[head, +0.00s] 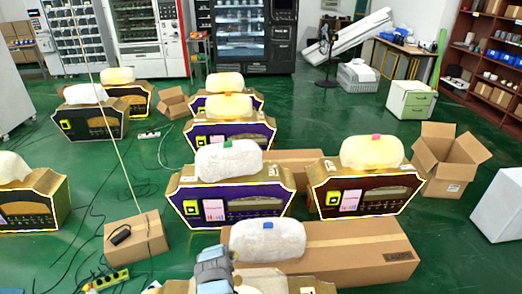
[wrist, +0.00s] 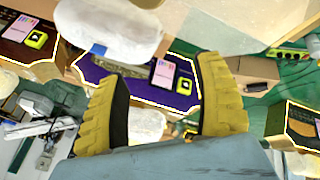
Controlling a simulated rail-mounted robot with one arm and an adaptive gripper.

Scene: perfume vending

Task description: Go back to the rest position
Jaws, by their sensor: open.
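My gripper (wrist: 160,70) shows in the wrist view with its two yellow ribbed fingers spread wide apart. Nothing is held between them. Beyond the fingers is a purple and gold vending box (wrist: 100,72) with a pink-white panel and a yellow-green square. A white wrapped bundle (wrist: 105,28) with blue tape shows at the top of that view, apart from the fingers. In the head view, a grey part of my arm (head: 213,266) shows at the bottom centre, in front of the white bundle with blue tape (head: 267,242). The fingertips are not clear there.
A purple box (head: 232,208) and a dark red box (head: 365,196), each topped by a bundle, stand ahead. A long carton (head: 350,250) lies at the lower right, an open carton (head: 447,158) behind it. A small carton (head: 137,240) and cables lie left.

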